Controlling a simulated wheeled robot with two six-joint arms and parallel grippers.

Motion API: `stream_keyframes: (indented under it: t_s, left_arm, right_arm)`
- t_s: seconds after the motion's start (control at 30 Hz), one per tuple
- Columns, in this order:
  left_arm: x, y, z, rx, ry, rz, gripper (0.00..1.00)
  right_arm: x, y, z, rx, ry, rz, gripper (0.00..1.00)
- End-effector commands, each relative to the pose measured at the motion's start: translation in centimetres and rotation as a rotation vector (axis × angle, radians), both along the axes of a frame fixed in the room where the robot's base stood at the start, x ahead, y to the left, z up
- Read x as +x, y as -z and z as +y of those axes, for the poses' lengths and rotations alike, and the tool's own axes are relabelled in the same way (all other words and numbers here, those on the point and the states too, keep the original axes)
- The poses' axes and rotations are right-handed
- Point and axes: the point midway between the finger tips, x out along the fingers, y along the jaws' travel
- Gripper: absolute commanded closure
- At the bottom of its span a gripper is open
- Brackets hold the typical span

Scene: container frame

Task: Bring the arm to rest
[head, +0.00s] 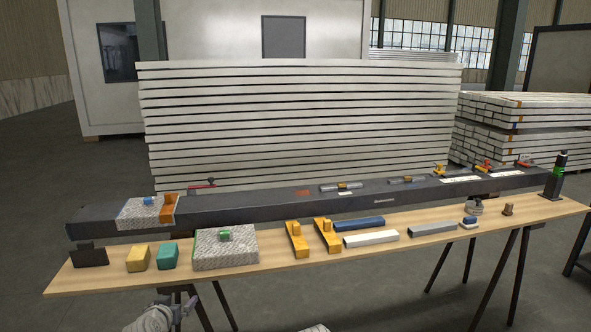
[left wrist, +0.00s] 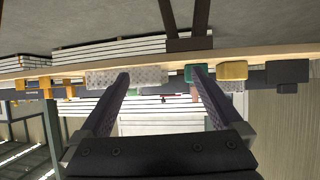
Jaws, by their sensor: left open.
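My left gripper (head: 176,308) shows at the bottom edge of the head view, in front of and below the table's front edge. In the left wrist view its two dark fingers (left wrist: 160,75) stand wide apart with nothing between them. That view is upside down and looks toward the table edge from a low position. My right gripper is not in view; a small pale piece at the bottom edge of the head view is too little to identify.
Stacked white panels (head: 300,125) stand behind. The floor in front looks clear.

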Motion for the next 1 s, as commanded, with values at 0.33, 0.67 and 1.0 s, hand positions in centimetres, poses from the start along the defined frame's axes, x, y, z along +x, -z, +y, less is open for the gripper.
stream_keyframes:
  t_s: [0.33, 0.67, 1.0]
  left_arm:
    - [-2.4, 5.3, -11.7, -0.03, 0.213, 0.301, 0.0]
    - [-13.2, 11.0, -23.8, 0.082, 0.376, 0.841, 0.0]
    - [-20.7, 9.7, -26.5, 0.24, 0.339, 1.13, 0.0]
  right_arm:
    - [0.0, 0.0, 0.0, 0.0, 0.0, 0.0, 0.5]
    - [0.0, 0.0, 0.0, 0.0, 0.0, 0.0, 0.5]
    - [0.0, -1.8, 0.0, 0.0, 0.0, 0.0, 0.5]
